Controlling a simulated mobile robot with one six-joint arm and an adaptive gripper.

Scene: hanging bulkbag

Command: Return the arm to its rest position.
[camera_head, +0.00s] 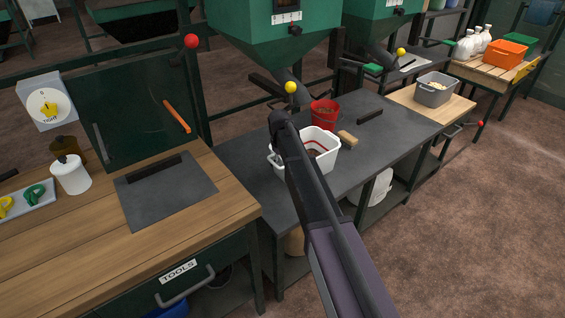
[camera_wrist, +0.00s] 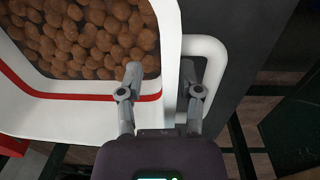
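My arm (camera_head: 318,205) reaches from the bottom of the head view to the work table. Its dark far end is beside the white tub (camera_head: 324,142); my gripper is hidden there. In the wrist view my gripper (camera_wrist: 160,78) has its two grey fingers apart. They lie across the rim and side handle (camera_wrist: 218,65) of the white tub, which also shows in that view (camera_wrist: 60,118). The tub has a red stripe and holds brown round lumps (camera_wrist: 85,40). Whether the fingers touch the tub, I cannot tell.
A red bucket (camera_head: 323,116) and a tan block (camera_head: 347,138) stand on the dark table (camera_head: 400,127) near the tub. Green hoppers (camera_head: 270,30) hang above it. A wooden bench (camera_head: 110,254) with a white jar (camera_head: 71,176) is at the left. Open floor (camera_head: 500,230) lies right.

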